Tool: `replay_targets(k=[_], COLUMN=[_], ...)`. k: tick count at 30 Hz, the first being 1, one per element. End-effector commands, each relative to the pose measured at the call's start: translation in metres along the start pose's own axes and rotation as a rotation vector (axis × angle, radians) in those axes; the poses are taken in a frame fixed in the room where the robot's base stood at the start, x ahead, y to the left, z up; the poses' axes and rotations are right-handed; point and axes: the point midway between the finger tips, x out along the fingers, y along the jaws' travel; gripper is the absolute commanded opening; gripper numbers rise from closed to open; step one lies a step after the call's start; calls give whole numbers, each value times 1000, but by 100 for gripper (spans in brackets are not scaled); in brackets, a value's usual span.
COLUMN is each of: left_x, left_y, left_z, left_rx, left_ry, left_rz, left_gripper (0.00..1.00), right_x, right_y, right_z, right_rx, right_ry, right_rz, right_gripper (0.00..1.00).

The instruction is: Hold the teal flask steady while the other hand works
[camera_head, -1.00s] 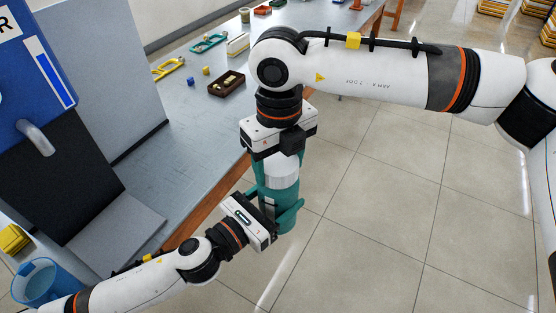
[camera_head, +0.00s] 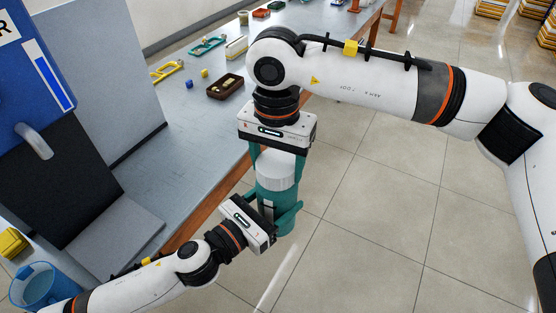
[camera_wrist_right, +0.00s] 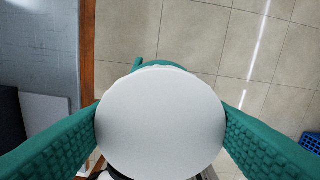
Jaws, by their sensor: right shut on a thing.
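The teal flask (camera_head: 275,198) is upright in the air, beyond the table's edge and over the floor. Its white lid (camera_head: 278,172) is on top, and the lid's round top fills the middle of the right wrist view (camera_wrist_right: 160,125). My left gripper (camera_head: 280,207) reaches in from the lower left, its teal fingers around the flask's body, shut on it. My right gripper (camera_head: 277,162) points down from above, its teal fingers on opposite sides of the lid, shut on it. The lid hides most of the flask in the wrist view.
The grey table (camera_head: 190,130) lies to the left, with a dark tray (camera_head: 225,88) and small coloured parts near its far end. A blue bin (camera_head: 42,288) stands at the lower left. Open tiled floor is on the right.

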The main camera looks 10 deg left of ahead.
Motion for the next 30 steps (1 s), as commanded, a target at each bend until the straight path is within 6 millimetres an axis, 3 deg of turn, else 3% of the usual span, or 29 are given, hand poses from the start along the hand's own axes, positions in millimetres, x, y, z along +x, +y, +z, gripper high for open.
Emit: replay_targets(k=[4,30], left_x=[-1,-1], left_y=[6,5], left_z=[-2,-2], left_rx=[6,4], left_ry=[8,6], left_rz=[16,14], left_gripper=[3,3], right_x=[-2,-9], right_y=[2,2], right_z=[3,3], right_rx=[-117,-112], right_ry=[-9,-9], right_rz=[9,8], right_gripper=[36,36])
